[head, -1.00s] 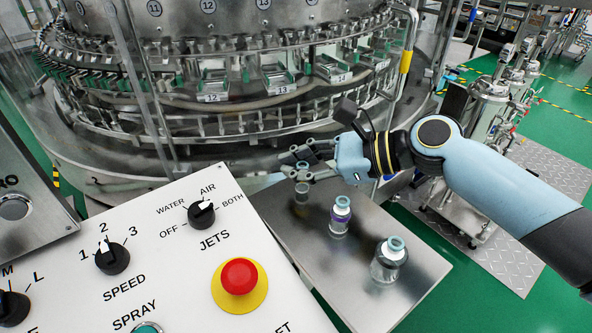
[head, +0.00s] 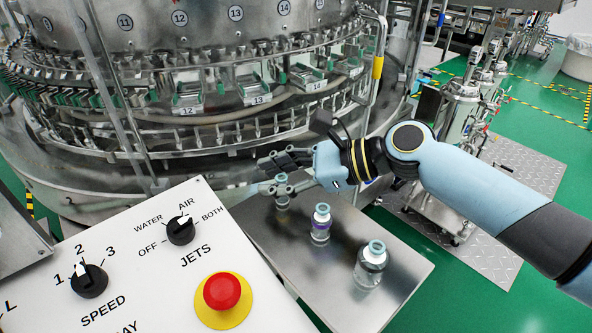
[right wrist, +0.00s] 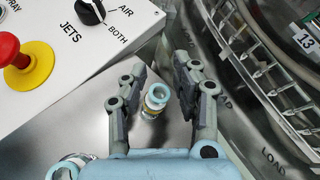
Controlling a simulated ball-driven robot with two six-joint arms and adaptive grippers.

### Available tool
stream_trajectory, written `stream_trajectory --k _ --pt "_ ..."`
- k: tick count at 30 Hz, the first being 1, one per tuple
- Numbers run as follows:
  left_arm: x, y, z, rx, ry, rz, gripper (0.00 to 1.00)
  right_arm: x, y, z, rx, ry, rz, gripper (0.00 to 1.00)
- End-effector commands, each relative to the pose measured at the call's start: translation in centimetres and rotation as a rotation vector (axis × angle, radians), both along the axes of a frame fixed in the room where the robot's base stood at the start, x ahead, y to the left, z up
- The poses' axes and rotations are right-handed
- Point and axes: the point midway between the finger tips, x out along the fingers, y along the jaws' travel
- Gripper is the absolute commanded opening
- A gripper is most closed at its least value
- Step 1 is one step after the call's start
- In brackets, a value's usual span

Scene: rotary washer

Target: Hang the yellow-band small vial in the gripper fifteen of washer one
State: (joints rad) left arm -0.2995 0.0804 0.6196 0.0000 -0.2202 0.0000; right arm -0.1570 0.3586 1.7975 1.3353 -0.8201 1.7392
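The yellow-band small vial (right wrist: 154,100) has a pale blue-green rim and a yellowish band. In the right wrist view it stands between the spread fingers of my right gripper (right wrist: 160,72), with a gap on each side. In the head view the vial (head: 282,201) stands at the far end of the steel table, partly hidden by the fingers of my right gripper (head: 280,174). Washer one (head: 215,70) is the big round machine behind, with numbered grippers. I read 12, 13 and 14 on the lower tags; I cannot make out a tag 15. My left gripper is out of view.
A purple-band vial (head: 320,228) and a larger clear vial (head: 369,270) stand on the steel table (head: 405,262), nearer the front. The white control panel (head: 140,280) with a red stop button (head: 222,291) borders the table at left. A guard rail post (head: 375,80) stands beside the washer.

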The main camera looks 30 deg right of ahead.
Motion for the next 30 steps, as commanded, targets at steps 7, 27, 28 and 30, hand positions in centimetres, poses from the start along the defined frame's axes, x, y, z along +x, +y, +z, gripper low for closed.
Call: stream_trajectory --k 7,27,28,30 --pt "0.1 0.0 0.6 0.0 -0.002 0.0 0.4 -3.2 -3.3 1.7 -0.01 0.004 0.004 0.29" --pt "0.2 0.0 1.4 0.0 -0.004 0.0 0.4 -7.7 -7.9 4.5 -0.001 0.001 0.001 0.29" --pt "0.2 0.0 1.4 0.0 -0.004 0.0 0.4 -7.7 -7.9 4.5 -0.001 0.001 0.0 0.29" --pt "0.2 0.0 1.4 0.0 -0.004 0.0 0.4 -7.7 -7.9 4.5 -0.001 0.001 0.0 0.29"
